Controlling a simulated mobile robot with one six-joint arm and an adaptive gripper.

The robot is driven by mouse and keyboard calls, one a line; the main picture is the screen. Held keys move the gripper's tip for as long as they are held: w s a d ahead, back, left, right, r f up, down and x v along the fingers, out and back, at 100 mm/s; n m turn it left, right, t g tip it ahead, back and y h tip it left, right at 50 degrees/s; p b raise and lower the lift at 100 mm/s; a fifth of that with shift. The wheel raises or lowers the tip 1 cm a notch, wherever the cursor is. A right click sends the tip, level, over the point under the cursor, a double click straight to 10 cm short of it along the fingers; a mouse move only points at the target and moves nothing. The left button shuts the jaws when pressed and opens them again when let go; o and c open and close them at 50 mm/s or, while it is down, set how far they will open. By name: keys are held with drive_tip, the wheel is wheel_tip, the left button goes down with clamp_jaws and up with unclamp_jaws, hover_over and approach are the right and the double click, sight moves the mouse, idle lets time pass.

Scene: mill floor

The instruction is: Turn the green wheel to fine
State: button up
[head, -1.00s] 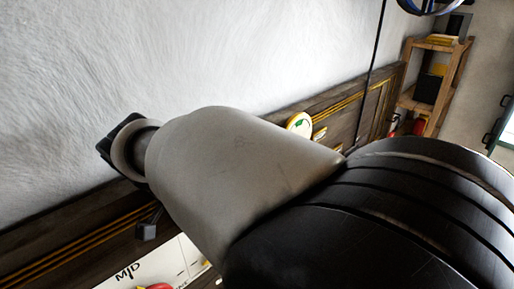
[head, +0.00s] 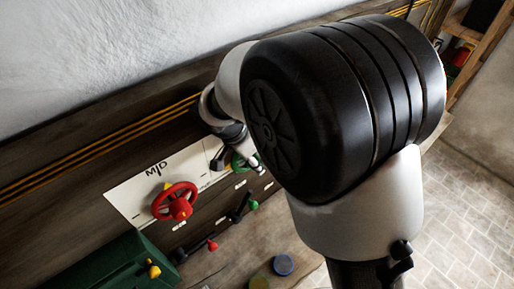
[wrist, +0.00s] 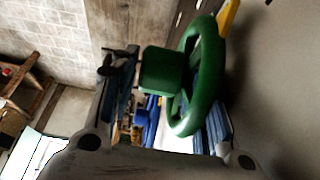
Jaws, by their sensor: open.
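The green wheel (head: 237,161) is mounted on the white panel in the head view, mostly hidden behind my gripper (head: 254,163). In the wrist view the green wheel (wrist: 208,78) is large and close, seen nearly edge-on, with its green hub to the left and a yellow pointer (wrist: 229,17) by the top of the rim. My gripper is open, its fingers on either side of the lower view; the wheel's rim overlaps the right finger. I cannot tell whether they touch. The fine mark is not readable.
A red wheel (head: 175,202) with a yellow pointer sits left on the white panel (head: 128,197), under lettering. Levers with red (head: 212,246) and green (head: 253,205) knobs stick out below. A green box (head: 118,264) is at lower left. Paved floor is open at right.

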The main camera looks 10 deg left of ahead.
drive_tip(key=shift+c, duration=0.5)
drive_tip(key=c, duration=0.7)
